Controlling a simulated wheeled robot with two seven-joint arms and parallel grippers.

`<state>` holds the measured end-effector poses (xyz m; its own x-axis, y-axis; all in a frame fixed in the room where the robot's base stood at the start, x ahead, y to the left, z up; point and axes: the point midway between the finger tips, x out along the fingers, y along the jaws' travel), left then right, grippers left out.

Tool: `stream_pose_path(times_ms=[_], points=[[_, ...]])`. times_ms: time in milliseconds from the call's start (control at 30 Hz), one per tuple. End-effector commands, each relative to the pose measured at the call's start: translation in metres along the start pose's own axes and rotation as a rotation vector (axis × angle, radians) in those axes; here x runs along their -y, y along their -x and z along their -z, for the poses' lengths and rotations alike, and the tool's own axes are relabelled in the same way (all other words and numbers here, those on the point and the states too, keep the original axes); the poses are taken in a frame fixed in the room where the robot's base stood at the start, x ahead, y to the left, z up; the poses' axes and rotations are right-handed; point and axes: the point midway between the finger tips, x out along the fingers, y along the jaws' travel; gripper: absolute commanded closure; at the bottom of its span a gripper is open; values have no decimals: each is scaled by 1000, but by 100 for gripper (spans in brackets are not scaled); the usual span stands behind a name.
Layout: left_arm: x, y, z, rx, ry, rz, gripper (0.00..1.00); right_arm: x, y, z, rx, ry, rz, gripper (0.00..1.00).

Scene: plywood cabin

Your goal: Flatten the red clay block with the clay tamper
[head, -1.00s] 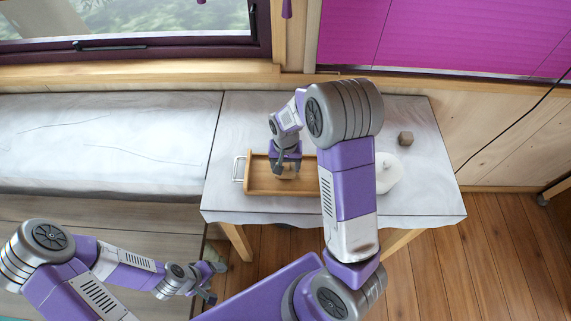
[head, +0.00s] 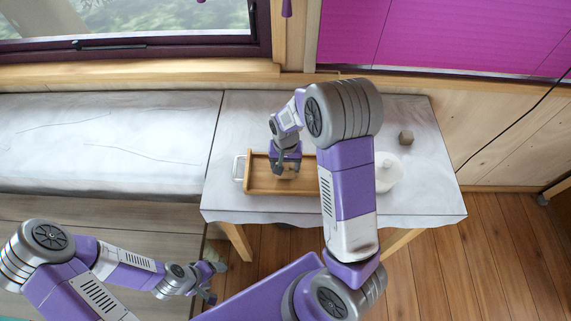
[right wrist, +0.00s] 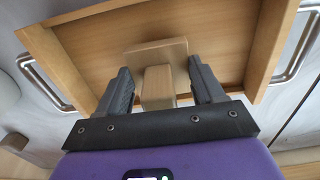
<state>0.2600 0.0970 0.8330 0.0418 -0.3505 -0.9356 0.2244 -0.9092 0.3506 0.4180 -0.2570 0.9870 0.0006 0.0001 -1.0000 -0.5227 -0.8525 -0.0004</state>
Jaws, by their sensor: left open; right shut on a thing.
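My right gripper (head: 286,168) is above the wooden tray (head: 249,180) on the cloth-covered table. It is shut on the clay tamper (right wrist: 158,90), a pale wooden piece with a block-like handle and a wider flat plate. In the right wrist view the handle sits between the two dark fingers (right wrist: 160,91), and the plate faces the tray floor. I cannot tell whether the plate touches anything. The red clay block is not visible; the tamper, gripper or arm may hide it. My left gripper (head: 213,283) is open and empty, low at the left, in front of the bench and away from the table.
The tray has raised wooden walls and metal handles. A white rounded object (head: 388,172) stands right of it, partly behind my right arm. A small grey-brown cube (head: 406,138) lies at the table's back right. The cloth (head: 430,200) is bare at the front right.

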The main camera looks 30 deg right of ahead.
Motion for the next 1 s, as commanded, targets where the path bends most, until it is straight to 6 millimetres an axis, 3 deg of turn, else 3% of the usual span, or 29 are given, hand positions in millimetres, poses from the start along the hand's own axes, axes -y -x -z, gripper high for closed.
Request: stream_pose_path(times_ms=[567, 1000], points=[[0, 0, 0, 0, 0, 0, 28, 0, 0, 0, 1, 0, 0, 63], [-10, 26, -1, 0, 0, 0, 28, 0, 33, 0, -1, 0, 1, 63]])
